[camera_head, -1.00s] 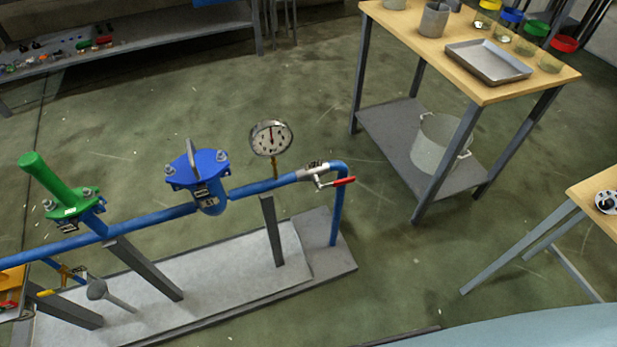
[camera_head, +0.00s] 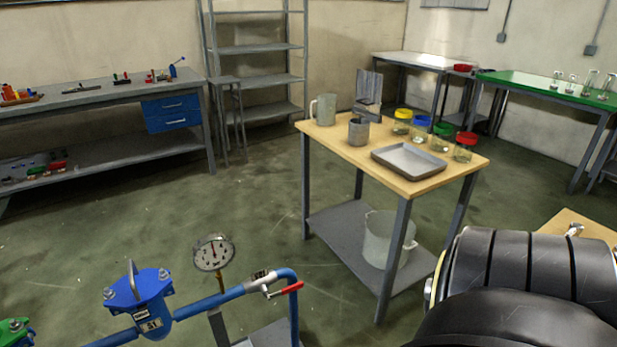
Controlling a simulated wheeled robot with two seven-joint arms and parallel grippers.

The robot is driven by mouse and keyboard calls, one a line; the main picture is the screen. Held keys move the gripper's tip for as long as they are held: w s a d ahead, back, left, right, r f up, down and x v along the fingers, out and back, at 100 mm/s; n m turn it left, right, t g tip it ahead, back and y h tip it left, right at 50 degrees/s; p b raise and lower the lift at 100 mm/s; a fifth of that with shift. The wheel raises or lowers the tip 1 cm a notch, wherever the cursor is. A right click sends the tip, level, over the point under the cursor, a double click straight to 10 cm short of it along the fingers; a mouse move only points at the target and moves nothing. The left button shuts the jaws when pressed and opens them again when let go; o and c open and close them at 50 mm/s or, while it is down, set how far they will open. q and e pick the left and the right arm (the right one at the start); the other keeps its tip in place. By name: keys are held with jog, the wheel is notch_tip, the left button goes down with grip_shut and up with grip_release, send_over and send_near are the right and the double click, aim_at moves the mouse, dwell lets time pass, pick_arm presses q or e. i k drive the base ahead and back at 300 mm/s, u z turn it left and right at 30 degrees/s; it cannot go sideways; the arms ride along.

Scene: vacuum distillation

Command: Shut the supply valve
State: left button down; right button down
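A blue pipe rig (camera_head: 208,303) runs along the bottom left. Near its right end is a valve with a red lever handle (camera_head: 286,290), just before the pipe bends down. A round pressure gauge (camera_head: 213,253) stands on the pipe left of that valve. A blue flanged body with a grey handle (camera_head: 139,297) sits further left, and part of a green fitting (camera_head: 14,330) shows at the left edge. Which valve is the supply valve cannot be told. A dark, rounded part of my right arm fills the lower right. Neither gripper shows.
A wooden-topped table (camera_head: 345,150) holds a metal tray (camera_head: 409,161), jars with coloured lids and grey mugs. A large pot (camera_head: 389,239) stands on its lower shelf. Open floor (camera_head: 150,215) lies between the rig and the back workbench (camera_head: 100,95).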

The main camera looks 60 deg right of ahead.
aim_at(296, 287)
jog(key=k, duration=0.45)
jog(key=z, duration=0.75)
